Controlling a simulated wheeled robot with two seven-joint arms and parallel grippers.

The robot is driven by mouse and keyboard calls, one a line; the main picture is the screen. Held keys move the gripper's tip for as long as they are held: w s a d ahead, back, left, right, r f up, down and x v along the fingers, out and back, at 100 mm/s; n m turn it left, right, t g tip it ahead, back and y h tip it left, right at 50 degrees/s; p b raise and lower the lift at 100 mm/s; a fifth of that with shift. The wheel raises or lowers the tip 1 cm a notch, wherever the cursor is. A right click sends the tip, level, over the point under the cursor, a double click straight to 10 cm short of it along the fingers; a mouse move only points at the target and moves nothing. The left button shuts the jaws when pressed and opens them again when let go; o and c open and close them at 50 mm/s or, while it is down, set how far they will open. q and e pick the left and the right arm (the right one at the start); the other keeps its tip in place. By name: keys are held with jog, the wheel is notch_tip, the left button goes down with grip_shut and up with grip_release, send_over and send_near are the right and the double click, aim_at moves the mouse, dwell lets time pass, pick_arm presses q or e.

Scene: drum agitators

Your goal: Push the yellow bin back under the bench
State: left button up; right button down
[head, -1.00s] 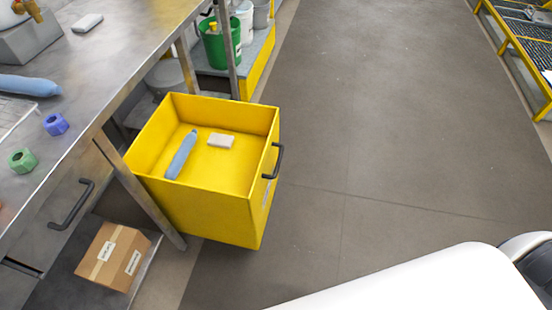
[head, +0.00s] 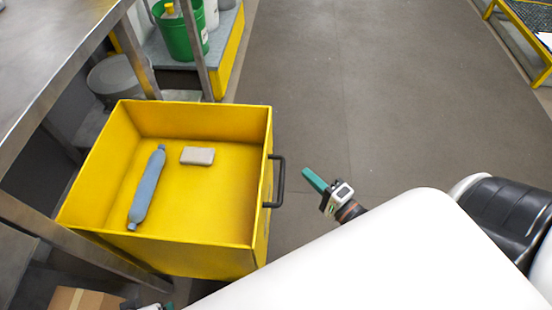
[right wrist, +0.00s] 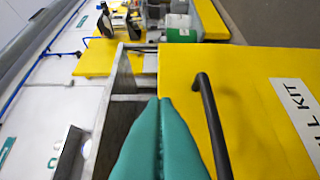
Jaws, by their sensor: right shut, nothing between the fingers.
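The yellow bin (head: 190,258) is open-topped and sticks out from the bench (head: 60,60) into the aisle, close to the bench legs. A black bar handle (head: 279,182) is on its right face. A blue bottle-like object and a pale block lie inside. My right gripper (head: 314,180) has teal fingers, shut and empty, just right of the handle and apart from it in the head view. The right wrist view shows the closed fingers (right wrist: 160,105) beside the handle (right wrist: 212,125) and the yellow face. A teal-tipped bit of my left gripper (head: 168,305) shows at the bottom edge; its jaws are unclear.
A metal bench leg (head: 136,55) stands behind the bin. A green bucket (head: 180,35) stands on a yellow-edged platform beyond. A cardboard box (head: 82,300) is partly visible at lower left. The grey floor (head: 390,100) to the right is clear.

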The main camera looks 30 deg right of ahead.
send_over(281, 171)
jog(key=s+d, duration=0.1)
jog(key=d, duration=0.1)
jog(key=shift+w+a, duration=0.25)
jog(key=shift+a, duration=0.25)
jog(key=shift+w+a, duration=0.2)
jog(key=shift+a, duration=0.25)
pick_arm(q)
jog(key=shift+v, duration=1.1)
pick_arm(e)
jog(key=shift+w+a, duration=0.3)
jog(key=shift+a, duration=0.2)
pick_arm(q)
jog(key=shift+w, duration=0.2)
